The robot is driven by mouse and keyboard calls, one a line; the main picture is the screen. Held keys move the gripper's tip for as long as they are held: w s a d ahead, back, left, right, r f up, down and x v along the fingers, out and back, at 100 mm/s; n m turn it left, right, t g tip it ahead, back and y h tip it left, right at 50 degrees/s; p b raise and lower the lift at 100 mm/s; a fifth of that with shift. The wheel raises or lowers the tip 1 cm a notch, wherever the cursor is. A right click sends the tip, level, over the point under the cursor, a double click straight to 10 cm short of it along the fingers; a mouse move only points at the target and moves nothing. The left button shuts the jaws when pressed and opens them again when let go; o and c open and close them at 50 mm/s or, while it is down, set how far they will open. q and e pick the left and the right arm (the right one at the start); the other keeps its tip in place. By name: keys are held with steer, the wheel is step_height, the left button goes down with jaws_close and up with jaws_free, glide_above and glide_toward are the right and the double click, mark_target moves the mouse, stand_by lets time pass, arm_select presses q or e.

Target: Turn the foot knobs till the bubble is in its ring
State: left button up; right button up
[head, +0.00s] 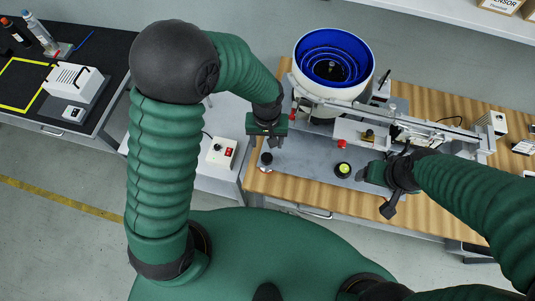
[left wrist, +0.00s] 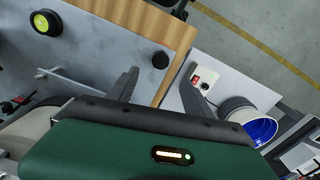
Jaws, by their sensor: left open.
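The bubble level (head: 343,169) is a small yellow-green disc in a black ring on the grey base plate (head: 305,165). It also shows at the top left of the left wrist view (left wrist: 45,22). The bubble itself is too small to make out. A black foot knob (head: 266,158) sits at the plate's left end; it also shows in the left wrist view (left wrist: 160,60). My left gripper (head: 265,141) is open and empty, just above and behind this knob, apart from it. My right gripper (head: 376,177) is over the plate's right end; its fingers are unclear.
A control box with a red switch (head: 221,153) lies left of the wooden bench (head: 300,197). A dark table (head: 105,50) is at the far left.

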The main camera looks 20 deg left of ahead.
mark_target(267, 156)
arm_select(q)
step_height(267, 156, down, 12)
steer(key=shift+w+r, duration=0.1)
steer(key=shift+r, duration=0.1)
steer(key=shift+c, duration=0.2)
jaws_close()
